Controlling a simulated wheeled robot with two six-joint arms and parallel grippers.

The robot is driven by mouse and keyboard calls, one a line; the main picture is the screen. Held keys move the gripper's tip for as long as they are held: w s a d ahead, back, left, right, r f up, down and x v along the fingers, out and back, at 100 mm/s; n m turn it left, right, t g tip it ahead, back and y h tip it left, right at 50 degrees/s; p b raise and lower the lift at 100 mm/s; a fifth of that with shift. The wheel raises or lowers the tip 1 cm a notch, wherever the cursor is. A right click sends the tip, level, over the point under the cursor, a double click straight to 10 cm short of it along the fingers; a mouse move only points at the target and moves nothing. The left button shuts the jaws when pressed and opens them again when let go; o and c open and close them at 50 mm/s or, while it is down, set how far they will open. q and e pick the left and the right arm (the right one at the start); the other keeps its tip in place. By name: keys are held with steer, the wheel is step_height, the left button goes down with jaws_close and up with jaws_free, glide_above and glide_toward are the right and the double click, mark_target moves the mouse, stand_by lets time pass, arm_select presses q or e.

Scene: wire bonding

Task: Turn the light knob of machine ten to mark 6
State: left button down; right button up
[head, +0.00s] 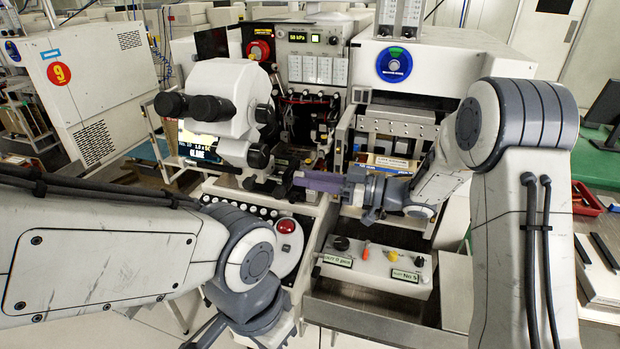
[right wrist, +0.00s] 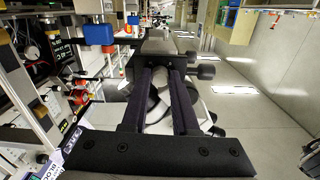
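The machine in front has a white microscope head (head: 232,105) with black eyepieces and a screen at its left whose small text I cannot read surely. My right gripper (head: 298,180) reaches in from the right, its purple-grey fingers pointing left below the microscope. In the right wrist view its two dark fingers (right wrist: 159,72) stand apart, with a visible gap between them. A grey part lies beyond the fingertips; I cannot tell whether they touch it. I cannot pick out the light knob or its marks. My left arm crosses the lower left; its gripper does not show clearly.
A machine marked 9 (head: 100,85) stands at the left. Microscope parts crowd my right gripper.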

jaws_close()
steer(key=shift+n+b, duration=9.9)
steer(key=shift+b, duration=1.9)
steer(key=o, duration=0.8)
jaws_free()
steer(key=shift+o, duration=0.2)
